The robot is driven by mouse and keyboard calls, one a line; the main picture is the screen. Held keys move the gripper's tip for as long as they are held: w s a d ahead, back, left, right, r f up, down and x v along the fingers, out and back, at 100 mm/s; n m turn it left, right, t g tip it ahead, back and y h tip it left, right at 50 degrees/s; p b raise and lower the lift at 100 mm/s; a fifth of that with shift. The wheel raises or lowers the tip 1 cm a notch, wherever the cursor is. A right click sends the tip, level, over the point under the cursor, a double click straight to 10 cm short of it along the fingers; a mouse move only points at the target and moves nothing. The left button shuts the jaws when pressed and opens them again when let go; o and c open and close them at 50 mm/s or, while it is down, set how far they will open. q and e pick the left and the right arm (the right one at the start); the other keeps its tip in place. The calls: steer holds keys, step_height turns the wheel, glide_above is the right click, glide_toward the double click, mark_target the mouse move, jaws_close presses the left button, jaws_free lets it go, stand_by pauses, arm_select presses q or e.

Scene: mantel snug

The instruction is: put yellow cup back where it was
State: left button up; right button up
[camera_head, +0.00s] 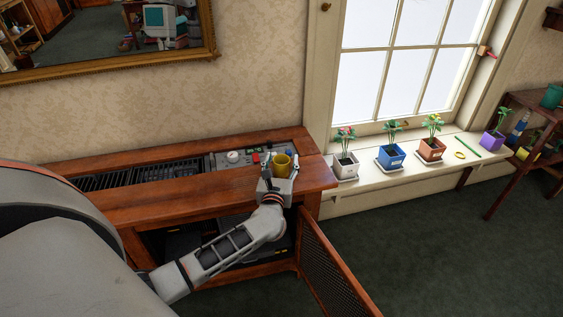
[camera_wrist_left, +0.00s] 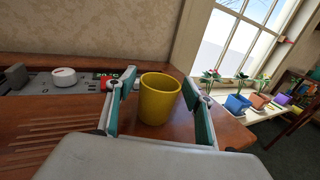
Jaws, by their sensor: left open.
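The yellow cup (camera_head: 282,165) stands upright near the right end of the wooden cabinet's top (camera_head: 222,188). My left gripper (camera_head: 279,171) is at the cup with its fingers spread. In the left wrist view the yellow cup (camera_wrist_left: 159,98) sits between the two open fingers of my left gripper (camera_wrist_left: 158,103). A gap shows between the cup and the right finger; the left finger is close to the cup's side, and I cannot tell whether it touches. My right gripper is not in view.
A control panel with a white knob (camera_head: 233,156) lies behind the cup. The cabinet's mesh door (camera_head: 335,268) hangs open at the right. Potted plants, including a blue pot (camera_head: 391,156), stand on the windowsill (camera_head: 375,179). A plant shelf (camera_head: 513,150) stands at far right.

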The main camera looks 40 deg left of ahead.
arm_select(q)
steer(key=shift+r, duration=0.25)
steer(key=p+v, duration=0.1)
steer(key=v, duration=1.1)
steer(key=s+d+f+m+t+h, duration=0.1)
steer(key=s+d+m+h, duration=0.6)
steer(key=m, duration=0.6)
steer(key=s+d+f+m+t+h, duration=0.15)
steer(key=d+m+h, duration=0.25)
steer(key=d+m, duration=0.75)
steer(key=s+a+f+m+g, duration=0.2)
steer(key=s+f+m+g, duration=0.6)
steer(key=s+f+m, duration=0.7)
steer(key=m, duration=0.6)
steer(key=shift+a+f+m+y, duration=0.15)
steer(key=shift+a+m+y, duration=0.05)
steer(key=shift+m+y, duration=0.15)
